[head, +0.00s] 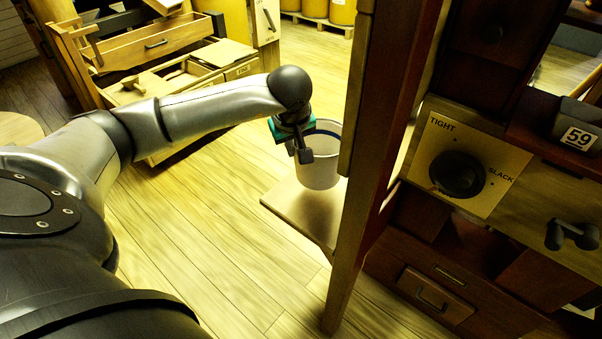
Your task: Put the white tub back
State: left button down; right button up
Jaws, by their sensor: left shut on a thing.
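The white tub (318,172) is an open, round container with a dark band inside its rim. It is upright at the middle of the head view, over a small wooden shelf (301,209) beside a dark wooden post. I cannot tell whether its base touches the shelf. My left gripper (304,150) reaches in from the left and is shut on the near left side of the tub's rim. My right gripper is not in view.
The tall wooden post (369,150) stands close right of the tub. Further right is a cabinet with a TIGHT/SLACK knob (457,175) and a block marked 59 (577,137). A wooden drawer unit (150,45) with open drawers stands behind my left arm. Plank floor (215,235) lies clear below.

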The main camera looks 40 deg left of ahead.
pick_arm(q)
notch_tip(320, 180, down, 2)
jog(key=shift+f, duration=0.15)
jog(key=shift+f+b, duration=1)
jog(key=shift+f, duration=1.05)
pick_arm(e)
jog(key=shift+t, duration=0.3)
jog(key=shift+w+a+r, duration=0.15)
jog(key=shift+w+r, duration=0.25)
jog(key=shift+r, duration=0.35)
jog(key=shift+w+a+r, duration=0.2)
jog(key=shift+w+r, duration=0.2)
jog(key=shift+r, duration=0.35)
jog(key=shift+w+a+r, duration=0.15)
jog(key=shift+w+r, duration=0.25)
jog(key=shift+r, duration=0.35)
pick_arm(q)
jog(key=shift+f, duration=0.1)
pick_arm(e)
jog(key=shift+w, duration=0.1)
pick_arm(q)
jog(key=c, duration=1.4)
grip_release()
jog(key=o, duration=0.4)
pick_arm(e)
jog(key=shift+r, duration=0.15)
